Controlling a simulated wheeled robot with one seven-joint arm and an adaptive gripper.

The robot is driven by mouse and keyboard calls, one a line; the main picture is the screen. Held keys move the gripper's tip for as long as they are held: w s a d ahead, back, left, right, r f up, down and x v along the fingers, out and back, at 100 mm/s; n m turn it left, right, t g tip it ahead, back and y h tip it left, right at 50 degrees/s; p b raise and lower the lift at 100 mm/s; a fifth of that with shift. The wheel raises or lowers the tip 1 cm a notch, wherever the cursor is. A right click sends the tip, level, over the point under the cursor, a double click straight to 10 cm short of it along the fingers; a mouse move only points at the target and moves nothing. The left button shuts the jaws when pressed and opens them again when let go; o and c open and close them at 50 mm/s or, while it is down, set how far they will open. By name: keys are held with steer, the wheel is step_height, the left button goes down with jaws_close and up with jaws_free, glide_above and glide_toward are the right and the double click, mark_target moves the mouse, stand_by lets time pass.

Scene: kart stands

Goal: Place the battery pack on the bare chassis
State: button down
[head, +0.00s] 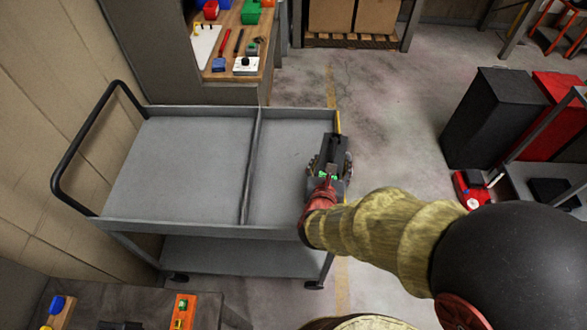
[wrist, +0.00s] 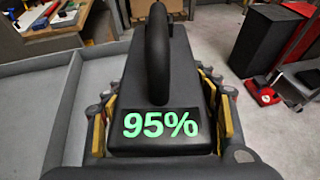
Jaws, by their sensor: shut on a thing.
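The battery pack (wrist: 185,85) is a long black block with a black loop handle and a green "95%" display on its near end. My gripper (wrist: 162,112) is shut on it, with yellow-padded fingers on both of its sides. In the head view the battery pack (head: 337,152) points away from my gripper (head: 329,170), over the right end of the grey cart. I cannot tell its height above the cart. I cannot make out a bare chassis in either view.
The two-section grey cart (head: 180,165) has an empty top, with a divider and raised rims. A workbench (head: 240,67) with tools stands behind it. A black cabinet (head: 492,118) and a red device (head: 470,190) stand on the right. Open floor lies between.

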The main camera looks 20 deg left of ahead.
steer(key=s+a+f+n+y, duration=0.1)
steer(key=s+a+n+y, duration=0.1)
steer(key=s+a, duration=0.7)
steer(key=w+a+f+b, duration=0.2)
steer(key=w+f, duration=0.2)
steer(key=w+a+f+b, duration=0.2)
steer(key=w+f, duration=0.2)
steer(key=w+a+f+b, duration=0.2)
steer(key=w+f, duration=0.2)
steer(key=f, duration=0.1)
steer(key=shift+w+a+f, duration=0.1)
steer(key=shift+w+a, duration=0.05)
steer(key=shift+w, duration=0.05)
steer(key=c, duration=0.5)
jaws_free()
steer(key=shift+s+f, duration=0.15)
